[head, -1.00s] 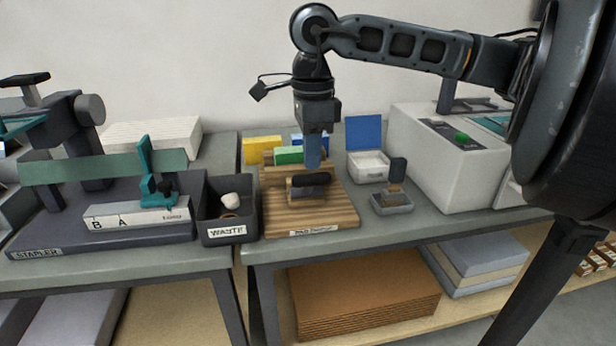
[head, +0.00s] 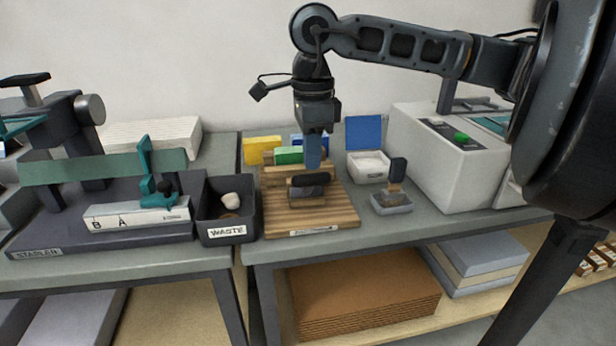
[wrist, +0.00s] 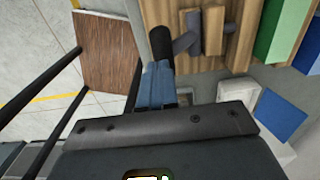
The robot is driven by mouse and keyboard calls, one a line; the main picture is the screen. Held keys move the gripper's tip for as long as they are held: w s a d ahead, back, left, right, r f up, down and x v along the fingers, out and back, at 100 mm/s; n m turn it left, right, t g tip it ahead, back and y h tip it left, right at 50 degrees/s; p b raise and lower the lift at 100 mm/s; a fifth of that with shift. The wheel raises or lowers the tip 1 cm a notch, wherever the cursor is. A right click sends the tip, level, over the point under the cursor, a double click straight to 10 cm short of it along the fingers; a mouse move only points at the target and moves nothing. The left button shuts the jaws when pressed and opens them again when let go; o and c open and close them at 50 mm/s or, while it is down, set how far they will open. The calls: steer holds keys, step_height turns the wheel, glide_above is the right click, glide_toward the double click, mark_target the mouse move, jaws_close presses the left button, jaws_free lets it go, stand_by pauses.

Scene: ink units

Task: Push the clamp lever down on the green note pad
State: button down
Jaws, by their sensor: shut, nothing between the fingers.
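The green note pad (head: 288,155) stands at the back of a slatted wooden board (head: 335,217); it also shows at the upper right in the wrist view (wrist: 286,30). The clamp's black lever handle (head: 311,180) lies across above a wooden block (head: 306,201), in front of the pad. In the wrist view, the black handle (wrist: 160,42) joins a grey arm beside the wooden block. My gripper (head: 314,164) points down just above the handle, its blue fingers shut and empty. In the wrist view the fingertips (wrist: 158,68) overlap the handle's end; I cannot tell whether they touch.
A yellow pad (head: 263,149) and a blue one stand near the green pad. Left is a waste bin (head: 229,232); right are a blue-lidded white box (head: 370,166), a brush in a grey tray (head: 392,204) and a white machine (head: 450,165). The board's front is clear.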

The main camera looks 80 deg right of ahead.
stand_by(0.4)
steer(key=shift+f+b, duration=0.8)
steer(key=shift+b, duration=0.4)
step_height(320, 180, up, 12)
steer(key=p, duration=0.4)
steer(key=shift+f+p, duration=0.2)
steer(key=shift+p, duration=0.1)
